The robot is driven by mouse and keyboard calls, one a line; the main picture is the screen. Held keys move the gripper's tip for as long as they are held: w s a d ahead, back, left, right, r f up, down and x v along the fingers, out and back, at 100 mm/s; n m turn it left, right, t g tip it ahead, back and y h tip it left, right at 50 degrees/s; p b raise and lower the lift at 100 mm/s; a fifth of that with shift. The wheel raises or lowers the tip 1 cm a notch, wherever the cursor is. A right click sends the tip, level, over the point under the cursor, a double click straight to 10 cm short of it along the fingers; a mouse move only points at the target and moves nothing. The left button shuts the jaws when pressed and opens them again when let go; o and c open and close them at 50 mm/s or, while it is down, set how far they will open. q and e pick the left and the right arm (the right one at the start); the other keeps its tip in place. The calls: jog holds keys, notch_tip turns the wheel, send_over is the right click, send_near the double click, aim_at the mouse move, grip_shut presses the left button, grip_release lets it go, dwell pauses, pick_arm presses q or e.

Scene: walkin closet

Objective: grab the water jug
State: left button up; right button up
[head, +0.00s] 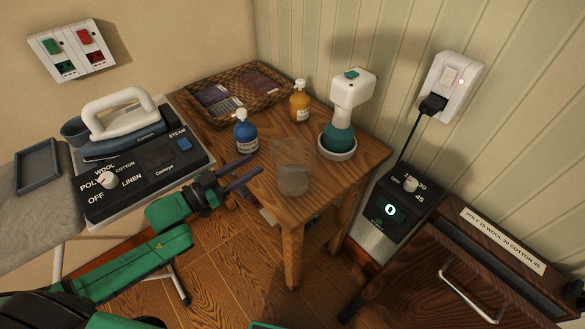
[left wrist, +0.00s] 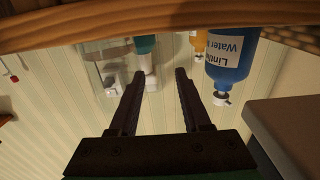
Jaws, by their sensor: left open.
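A clear, see-through jug (head: 292,168) stands upright near the front edge of the wooden table in the head view. It is faint, greyer toward its base. In the left wrist view, which is upside down, the clear jug (left wrist: 92,50) is at the upper left. My left gripper (head: 258,164) is open and empty, its dark fingers pointing at the jug from the left, apart from it. In the left wrist view the open fingers (left wrist: 160,72) have the jug to their left, not between them. My right gripper is not in view.
The wooden table (head: 368,160) also holds a blue bottle (head: 246,138), an amber bottle (head: 299,108), a teal-and-white steamer (head: 345,105) in a white dish and a wicker tray (head: 278,95). An iron (head: 122,120) on its station is left. A dark timer box (head: 392,208) is right.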

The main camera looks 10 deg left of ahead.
aim_at(274, 151)
pick_arm(q)
jog(key=x, duration=0.3)
jog(key=shift+w+d, duration=0.1)
jog(key=shift+w, duration=0.35)
jog(key=x, duration=0.4)
jog(key=shift+s+d+r+p, duration=0.1)
jog(key=shift+r+p, duration=0.15)
jog(key=shift+p, duration=0.05)
jog(key=shift+w+d+f, duration=0.15)
jog(key=shift+w, duration=0.05)
jog(key=shift+s, duration=0.1)
grip_shut()
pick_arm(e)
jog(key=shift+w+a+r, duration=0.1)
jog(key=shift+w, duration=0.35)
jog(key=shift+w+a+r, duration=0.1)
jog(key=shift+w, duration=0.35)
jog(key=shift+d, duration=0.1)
